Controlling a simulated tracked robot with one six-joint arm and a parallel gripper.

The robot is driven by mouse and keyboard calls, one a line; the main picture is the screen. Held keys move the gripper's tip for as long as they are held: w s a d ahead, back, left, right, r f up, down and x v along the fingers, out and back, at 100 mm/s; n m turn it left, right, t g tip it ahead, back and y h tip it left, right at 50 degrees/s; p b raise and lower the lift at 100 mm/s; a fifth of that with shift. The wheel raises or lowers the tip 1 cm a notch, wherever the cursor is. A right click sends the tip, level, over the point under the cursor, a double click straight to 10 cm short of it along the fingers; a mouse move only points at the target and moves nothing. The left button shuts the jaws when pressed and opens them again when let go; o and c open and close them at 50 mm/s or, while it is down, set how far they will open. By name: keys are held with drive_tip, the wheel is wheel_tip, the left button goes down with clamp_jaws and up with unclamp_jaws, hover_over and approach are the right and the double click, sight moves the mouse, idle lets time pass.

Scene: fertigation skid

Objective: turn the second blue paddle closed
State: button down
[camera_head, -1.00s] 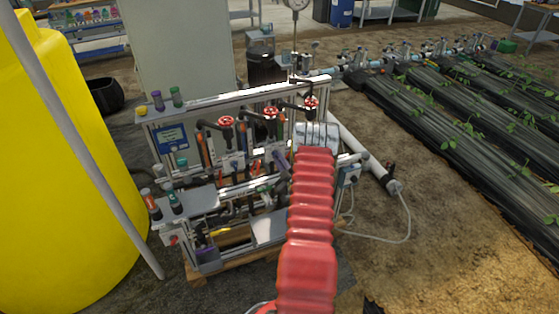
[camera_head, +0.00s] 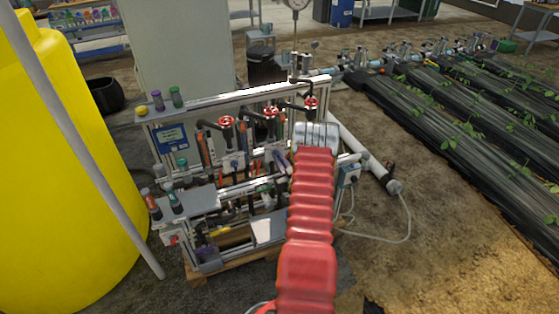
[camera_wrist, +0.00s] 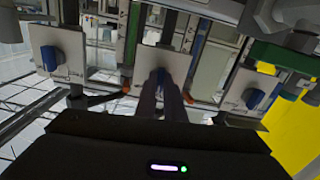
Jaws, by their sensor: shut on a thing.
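Three blue paddles on pale plates show in the wrist view. The middle paddle (camera_wrist: 162,73) sits between the dark fingers of my gripper (camera_wrist: 162,92), which are shut on it. The fingers cover much of this paddle, so its exact angle is hard to read. Another blue paddle (camera_wrist: 51,58) is at the left, apart from my gripper. A third (camera_wrist: 253,98) is at the right on a tilted-looking plate. In the head view my red arm reaches to the skid (camera_head: 245,92) and hides the fingers and the held paddle.
Red handwheels (camera_head: 226,122) stand along the skid's upper part. A yellow tank (camera_head: 60,190) is at the left of the head view. A white pipe (camera_head: 362,152) runs down right of the skid. Orange-tipped parts (camera_wrist: 124,91) lie close beside my fingers.

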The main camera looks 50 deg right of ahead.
drive_tip(key=shift+m, duration=0.4)
drive_tip(key=c, duration=1.8)
unclamp_jaws()
drive_tip(key=shift+c, duration=0.2)
drive_tip(key=v, duration=1.4)
drive_tip(key=shift+d+f, duration=0.1)
drive_tip(key=shift+f, duration=0.05)
